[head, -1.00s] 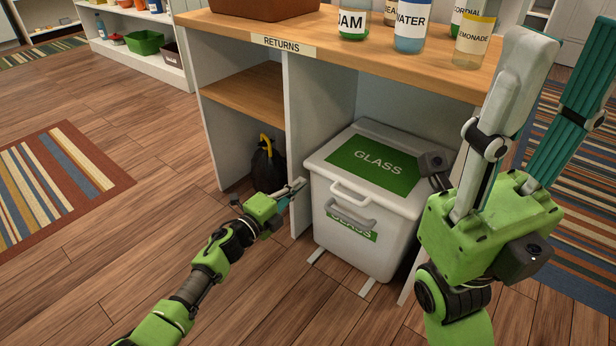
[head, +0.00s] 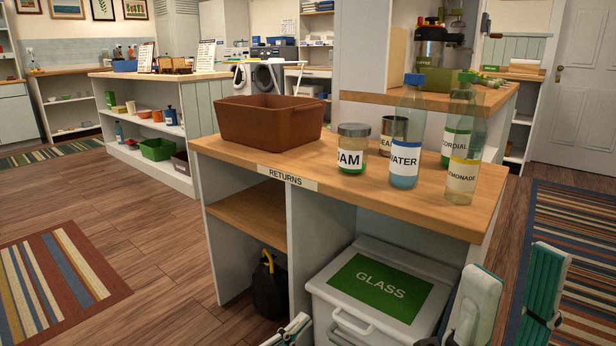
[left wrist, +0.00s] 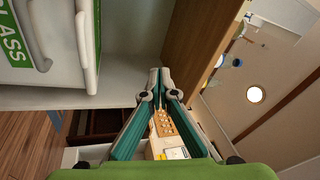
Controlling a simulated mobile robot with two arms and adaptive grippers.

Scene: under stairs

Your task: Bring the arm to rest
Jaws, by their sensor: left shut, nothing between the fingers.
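My left gripper (head: 292,331) shows at the bottom edge of the head view, in front of the returns counter and left of the glass bin. Its teal-lined fingers meet at the tips in the left wrist view (left wrist: 158,76), with nothing between them. My right gripper (head: 512,285) is at the lower right of the head view, its two fingers pointing up and wide apart, empty. The glass bin (head: 430,265), white with a green GLASS label, sits under the counter and shows at the upper left of the left wrist view (left wrist: 60,40). Most of both arms is out of view.
The returns counter (head: 240,165) holds a brown tub (head: 268,125), a jam jar (head: 352,150), a water bottle (head: 405,150) and other labelled bottles. A black bag (head: 269,290) stands in the lower left compartment. Open wooden floor (head: 150,240) lies left of the counter.

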